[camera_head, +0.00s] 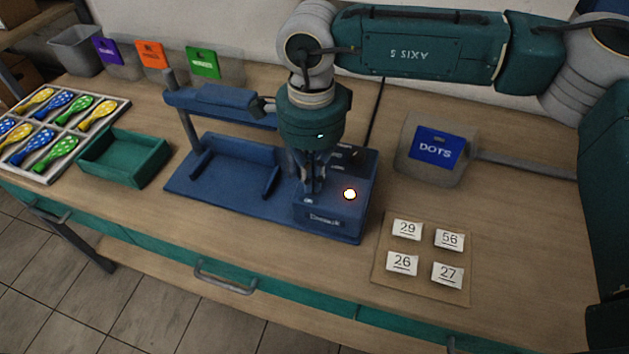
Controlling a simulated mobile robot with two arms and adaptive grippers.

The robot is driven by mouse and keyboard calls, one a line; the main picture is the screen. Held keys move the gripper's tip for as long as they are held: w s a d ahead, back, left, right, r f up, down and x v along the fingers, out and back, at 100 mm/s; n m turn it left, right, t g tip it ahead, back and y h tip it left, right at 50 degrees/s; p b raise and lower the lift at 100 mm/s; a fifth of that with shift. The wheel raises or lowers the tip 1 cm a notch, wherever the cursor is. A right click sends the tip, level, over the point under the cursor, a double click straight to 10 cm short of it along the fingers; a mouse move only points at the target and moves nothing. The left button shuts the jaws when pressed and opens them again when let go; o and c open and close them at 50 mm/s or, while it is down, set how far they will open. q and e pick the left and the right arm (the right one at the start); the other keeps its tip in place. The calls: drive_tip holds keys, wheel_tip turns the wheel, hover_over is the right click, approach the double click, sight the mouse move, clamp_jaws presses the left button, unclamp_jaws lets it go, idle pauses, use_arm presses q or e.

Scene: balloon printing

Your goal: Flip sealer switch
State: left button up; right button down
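The blue sealer (225,180) stands in the middle of the table, with a flat bed, an upright post and a raised bar. Its control box (335,208) is at the right end, with a glowing round light (350,194) on top. My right gripper (313,186) points down over the left part of the control box, at or just above its top. Its fingers look close together, but I cannot tell if they are shut or touching anything. The switch is not clearly visible; the gripper may hide it. My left gripper is not in view.
A green tray (125,158) stands left of the sealer, beside a divided box (73,117) of coloured balloons. A blue DOTS screen (436,147) and a board with number cards (402,263) lie to the right. Coloured cards and a grey bin (76,50) stand behind.

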drive_tip(key=shift+r+p, duration=0.45)
drive_tip(key=shift+r, duration=0.3)
drive_tip(key=shift+r+p, duration=1.1)
drive_tip(key=shift+r, duration=1.55)
